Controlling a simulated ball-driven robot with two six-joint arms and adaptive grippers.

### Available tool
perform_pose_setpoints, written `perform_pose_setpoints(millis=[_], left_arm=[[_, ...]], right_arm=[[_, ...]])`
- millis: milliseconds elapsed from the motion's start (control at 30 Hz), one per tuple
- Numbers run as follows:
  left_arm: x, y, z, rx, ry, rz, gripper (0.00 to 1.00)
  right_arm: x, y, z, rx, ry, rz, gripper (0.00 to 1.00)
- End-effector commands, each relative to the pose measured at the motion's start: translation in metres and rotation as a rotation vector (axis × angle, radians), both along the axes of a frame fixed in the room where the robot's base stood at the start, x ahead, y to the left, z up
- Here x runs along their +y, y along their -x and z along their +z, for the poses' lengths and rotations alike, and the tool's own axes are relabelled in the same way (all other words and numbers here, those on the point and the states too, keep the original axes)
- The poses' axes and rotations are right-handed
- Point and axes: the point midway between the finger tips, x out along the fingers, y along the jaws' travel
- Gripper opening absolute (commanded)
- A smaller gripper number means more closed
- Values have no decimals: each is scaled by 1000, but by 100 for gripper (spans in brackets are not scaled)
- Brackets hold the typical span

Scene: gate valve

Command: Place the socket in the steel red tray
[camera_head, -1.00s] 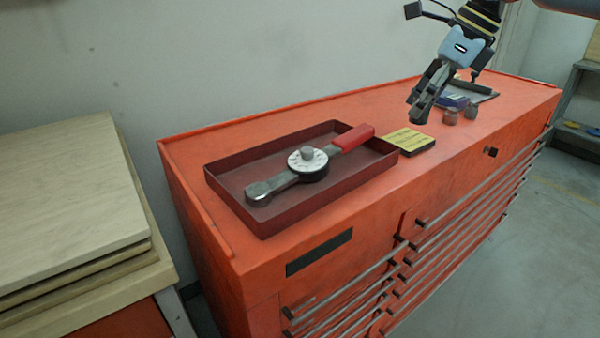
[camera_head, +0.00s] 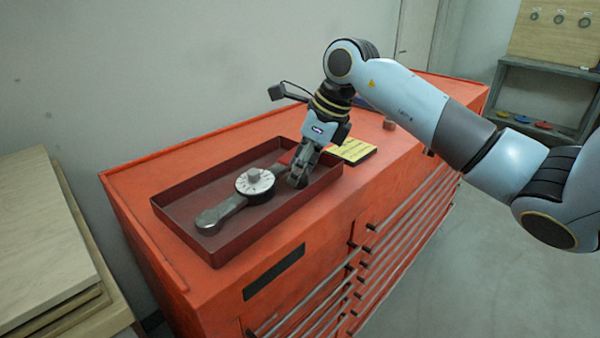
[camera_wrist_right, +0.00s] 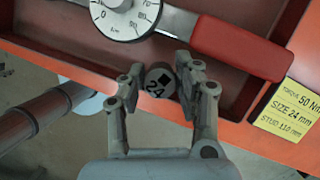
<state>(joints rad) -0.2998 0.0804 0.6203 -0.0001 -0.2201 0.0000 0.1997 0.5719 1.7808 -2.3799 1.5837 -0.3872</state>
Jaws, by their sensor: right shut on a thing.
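The dark red steel tray (camera_head: 190,238) sits on top of the orange cabinet. It also shows in the right wrist view (camera_wrist_right: 100,52). My right gripper (camera_head: 298,181) is over the right part of the tray, close to its front wall. In the right wrist view my right gripper (camera_wrist_right: 160,85) is shut on a small grey round socket (camera_wrist_right: 158,80) marked 24, with a dark square hole facing the camera. The socket is hidden by the fingers in the head view. I cannot tell whether it touches the tray floor. My left gripper is not in view.
A torque wrench with a white dial (camera_head: 254,181) and red handle (camera_wrist_right: 235,46) lies in the tray, beside the socket. A yellow card (camera_head: 354,151) reading 50 Nm, size 24 mm lies right of the tray. Another small socket (camera_head: 389,125) stands farther back.

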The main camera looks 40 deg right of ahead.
Motion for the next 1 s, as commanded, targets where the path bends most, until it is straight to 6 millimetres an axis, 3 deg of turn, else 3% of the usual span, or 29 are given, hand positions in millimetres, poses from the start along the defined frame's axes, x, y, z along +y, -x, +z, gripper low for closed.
perform_pose_setpoints(millis=[167,533,567,600,1000], left_arm=[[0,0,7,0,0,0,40],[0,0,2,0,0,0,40],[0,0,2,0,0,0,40],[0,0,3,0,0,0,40],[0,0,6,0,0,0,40]], right_arm=[[0,0,-20,0,0,-1,0],[0,0,-25,-2,1,1,0],[0,0,-25,-1,0,0,34],[-1,0,-24,-1,0,0,40],[-2,1,-17,-4,2,1,42]])
